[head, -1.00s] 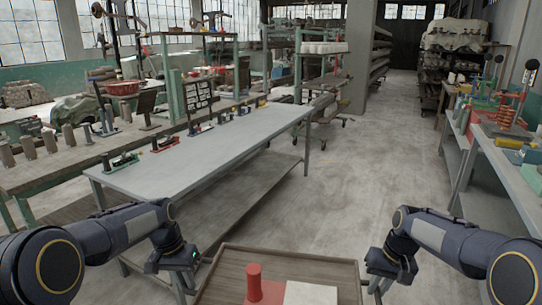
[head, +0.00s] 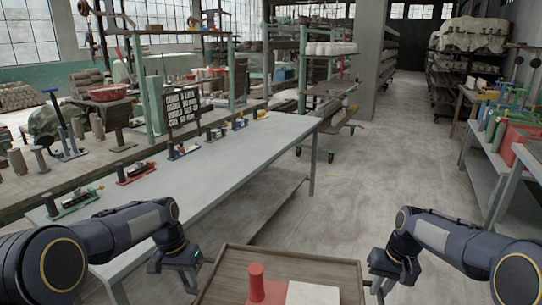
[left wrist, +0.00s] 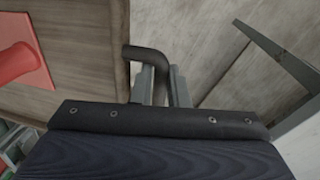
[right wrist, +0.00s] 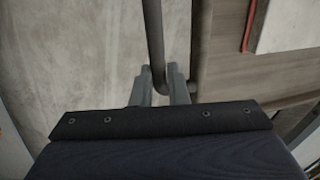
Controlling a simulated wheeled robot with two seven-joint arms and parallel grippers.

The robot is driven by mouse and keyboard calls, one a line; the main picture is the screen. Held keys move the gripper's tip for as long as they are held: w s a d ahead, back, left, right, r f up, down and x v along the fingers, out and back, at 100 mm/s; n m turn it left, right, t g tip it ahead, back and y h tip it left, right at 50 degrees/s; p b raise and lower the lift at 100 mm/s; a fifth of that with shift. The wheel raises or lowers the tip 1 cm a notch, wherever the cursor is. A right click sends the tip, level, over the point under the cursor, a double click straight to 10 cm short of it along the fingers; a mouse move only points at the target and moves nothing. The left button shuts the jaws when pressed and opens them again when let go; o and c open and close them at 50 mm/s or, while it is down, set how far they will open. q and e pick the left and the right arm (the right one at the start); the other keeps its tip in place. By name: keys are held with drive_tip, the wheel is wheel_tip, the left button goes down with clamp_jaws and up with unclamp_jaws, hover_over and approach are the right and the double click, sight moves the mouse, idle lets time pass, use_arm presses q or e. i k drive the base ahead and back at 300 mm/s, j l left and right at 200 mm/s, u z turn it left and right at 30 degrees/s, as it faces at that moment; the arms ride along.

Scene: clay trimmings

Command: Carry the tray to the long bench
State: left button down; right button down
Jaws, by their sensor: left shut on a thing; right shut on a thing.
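The brown wooden tray (head: 235,262) is in front of me at the bottom of the head view, its near part cut off. It carries a red piece with an upright post (head: 256,284) and a white block (head: 312,294). My left gripper (left wrist: 155,82) is shut on the dark bar handle (left wrist: 148,55) at the tray's left side. My right gripper (right wrist: 162,84) is shut on the handle (right wrist: 154,40) at the right side. The tray looks about level. A long grey bench (head: 225,160) stands ahead to the left, apart from the tray.
Several small tools on coloured bases line the grey bench's far edge, with a black lettered board (head: 183,108). Its near top is bare. A cluttered wooden table (head: 90,160) stands behind it. Another grey bench (head: 487,165) stands right. Open concrete floor (head: 390,150) lies between.

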sight(173, 195)
drive_tip(key=i+l, duration=0.1)
drive_tip(key=i, duration=2.65)
drive_tip(key=i+u, duration=0.1)
drive_tip(key=u, duration=0.3)
drive_tip(key=i+u, duration=0.1)
drive_tip(key=u, duration=0.25)
drive_tip(key=i+u, duration=0.1)
drive_tip(key=u, duration=1.6)
